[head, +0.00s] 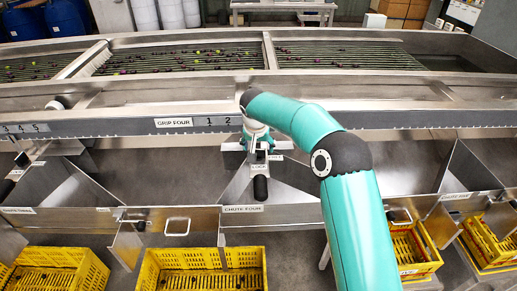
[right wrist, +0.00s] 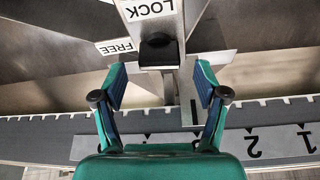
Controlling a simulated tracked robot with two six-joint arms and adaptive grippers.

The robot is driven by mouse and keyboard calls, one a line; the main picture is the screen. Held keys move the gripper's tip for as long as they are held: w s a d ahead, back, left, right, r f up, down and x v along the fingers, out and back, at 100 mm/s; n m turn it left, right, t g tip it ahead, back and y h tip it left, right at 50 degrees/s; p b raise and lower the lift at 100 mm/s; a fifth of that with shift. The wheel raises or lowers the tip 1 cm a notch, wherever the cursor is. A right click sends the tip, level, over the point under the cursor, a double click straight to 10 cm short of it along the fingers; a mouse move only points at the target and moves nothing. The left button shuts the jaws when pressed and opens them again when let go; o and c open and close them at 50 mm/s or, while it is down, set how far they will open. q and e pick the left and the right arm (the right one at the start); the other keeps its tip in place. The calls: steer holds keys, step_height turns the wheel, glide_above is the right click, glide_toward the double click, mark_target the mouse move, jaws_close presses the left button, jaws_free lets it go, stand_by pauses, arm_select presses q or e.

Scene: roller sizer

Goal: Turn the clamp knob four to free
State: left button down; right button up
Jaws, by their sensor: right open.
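My right gripper (right wrist: 161,85) is open, its two teal fingers with dark pads spread apart; in the head view its white wrist end (head: 255,130) hides much of the clamp. In the right wrist view a dark block (right wrist: 158,50), which looks like the clamp knob, lies just beyond the fingertips, between their lines and apart from both. A LOCK label (right wrist: 150,9) is above it and a FREE label (right wrist: 116,47) to its left. In the head view a black grip (head: 260,188) hangs below the clamp. My left gripper is not in view.
A long metal beam carries a GRIP FOUR scale (head: 173,122) beside the clamp. The chute four label (head: 242,208) is below. Yellow crates (head: 200,258) stand under the chutes. Rollers with small fruit (head: 180,60) are behind. Metal chute walls stand on both sides.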

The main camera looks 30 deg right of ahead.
mark_target(259, 153)
steer(key=shift+x, duration=1.45)
steer(key=shift+c, duration=0.2)
steer(key=c, duration=1.1)
steer(key=shift+n+y, duration=0.3)
steer(key=shift+n, duration=0.6)
steer(key=o, duration=1.1)
steer(key=shift+o, duration=0.2)
